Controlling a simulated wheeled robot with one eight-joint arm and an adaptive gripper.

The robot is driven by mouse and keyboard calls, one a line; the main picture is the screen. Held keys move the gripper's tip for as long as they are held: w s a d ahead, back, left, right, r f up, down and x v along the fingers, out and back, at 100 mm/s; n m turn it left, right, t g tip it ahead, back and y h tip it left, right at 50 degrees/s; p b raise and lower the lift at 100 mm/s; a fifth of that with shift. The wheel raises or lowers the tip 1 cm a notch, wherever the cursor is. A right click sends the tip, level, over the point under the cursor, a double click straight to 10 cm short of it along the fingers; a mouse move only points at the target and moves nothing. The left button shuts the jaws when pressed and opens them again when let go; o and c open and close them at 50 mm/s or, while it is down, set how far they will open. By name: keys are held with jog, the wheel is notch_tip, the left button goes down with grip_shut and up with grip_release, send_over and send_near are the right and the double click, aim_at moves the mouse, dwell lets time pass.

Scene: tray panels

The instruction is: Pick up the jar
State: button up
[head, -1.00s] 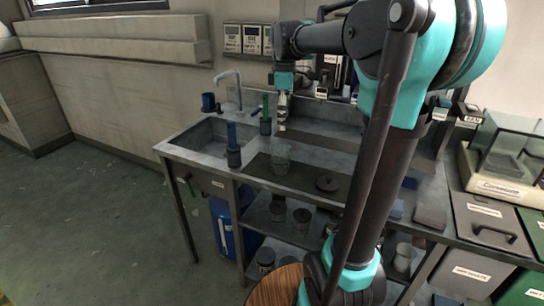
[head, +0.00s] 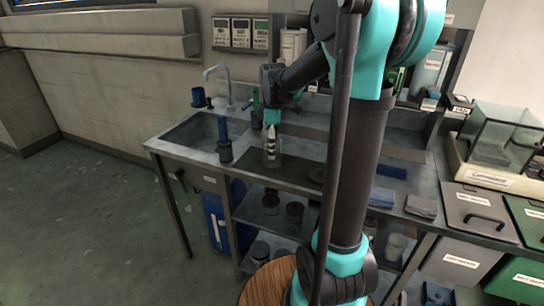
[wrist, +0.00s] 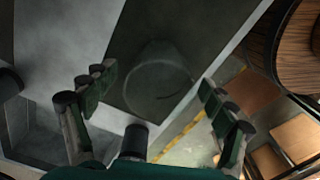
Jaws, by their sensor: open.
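The jar (head: 271,161) is a clear glass vessel standing on the dark mat (head: 240,160) on the grey bench top. It is faint and partly overlapped by my gripper (head: 270,143), which points down at it in the head view. In the wrist view the jar (wrist: 156,84) shows as a pale see-through round outline over the dark mat. My gripper (wrist: 158,84) is open there, with one finger to each side of the jar outline. I cannot tell whether the fingers touch the glass.
A dark pot with a blue upright tool (head: 224,143) stands left of the jar, near the sink (head: 190,134). A green-handled tool (head: 256,105) stands behind. A round wooden top (head: 262,288) is below in front.

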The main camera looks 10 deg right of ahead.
jog(key=shift+a+f, duration=0.15)
jog(key=shift+f, duration=1.8)
jog(key=shift+c, duration=0.2)
jog(key=c, duration=1.4)
jog(key=shift+r, duration=0.2)
